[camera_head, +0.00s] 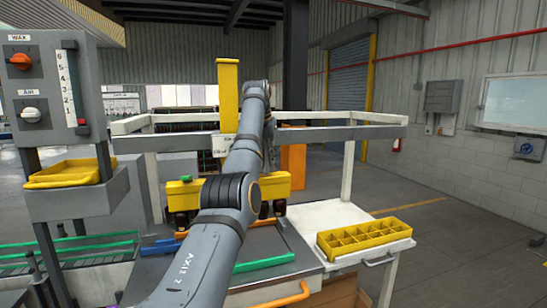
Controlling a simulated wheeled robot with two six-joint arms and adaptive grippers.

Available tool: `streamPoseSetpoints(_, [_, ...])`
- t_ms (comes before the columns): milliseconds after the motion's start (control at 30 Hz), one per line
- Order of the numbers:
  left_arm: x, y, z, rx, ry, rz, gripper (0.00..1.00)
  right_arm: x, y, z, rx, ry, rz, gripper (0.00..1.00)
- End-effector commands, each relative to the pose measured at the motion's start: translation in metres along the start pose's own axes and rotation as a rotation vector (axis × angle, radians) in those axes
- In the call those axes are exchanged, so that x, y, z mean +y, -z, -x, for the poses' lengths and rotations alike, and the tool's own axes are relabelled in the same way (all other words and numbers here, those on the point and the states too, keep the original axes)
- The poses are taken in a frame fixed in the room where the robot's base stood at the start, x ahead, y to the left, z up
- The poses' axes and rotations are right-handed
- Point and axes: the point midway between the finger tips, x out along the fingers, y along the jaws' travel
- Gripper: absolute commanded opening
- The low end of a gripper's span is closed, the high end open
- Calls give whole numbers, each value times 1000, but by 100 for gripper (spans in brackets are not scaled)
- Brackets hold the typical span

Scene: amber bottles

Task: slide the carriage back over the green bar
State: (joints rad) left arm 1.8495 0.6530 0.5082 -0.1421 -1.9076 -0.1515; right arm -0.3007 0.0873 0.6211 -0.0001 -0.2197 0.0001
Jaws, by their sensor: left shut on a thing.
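The carriage shows as yellow blocks with dark lower parts, one left (183,194) and one right (276,186) of my arm; its middle is hidden. A tall yellow post (228,95) with a white label rises behind my arm. The green bar (265,263) lies on the grey worktop, nearer to me than the carriage and to the right of my arm. My left arm reaches forward across the worktop. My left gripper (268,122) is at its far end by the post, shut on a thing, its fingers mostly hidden. My right gripper is out of view.
A yellow divided tray (365,238) stands on the right shelf. A pale frame (350,133) surrounds the station. At left are a control box (45,85) and a yellow tray (65,175). An orange bar (262,222) lies behind the green bar, a blue piece (160,246) at left.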

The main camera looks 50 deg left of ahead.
Motion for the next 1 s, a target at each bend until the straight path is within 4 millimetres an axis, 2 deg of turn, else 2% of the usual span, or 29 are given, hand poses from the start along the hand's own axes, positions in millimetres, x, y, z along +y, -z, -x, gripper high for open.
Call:
streamPoseSetpoints(233, [-5, 2, 1, 2, 2, 1, 0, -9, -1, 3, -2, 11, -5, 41])
streamPoseSetpoints(533, [-5, 1, 1, 1, 3, 2, 0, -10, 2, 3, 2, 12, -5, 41])
streamPoseSetpoints(567, [-5, 1, 1, 1, 3, 2, 22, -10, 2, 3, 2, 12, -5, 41])
streamPoseSetpoints(700, [-5, 2, 1, 2, 3, 2, 41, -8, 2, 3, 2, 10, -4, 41])
streamPoseSetpoints(1000, [-4, 2, 1, 4, 2, 0, 41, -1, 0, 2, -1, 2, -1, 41])
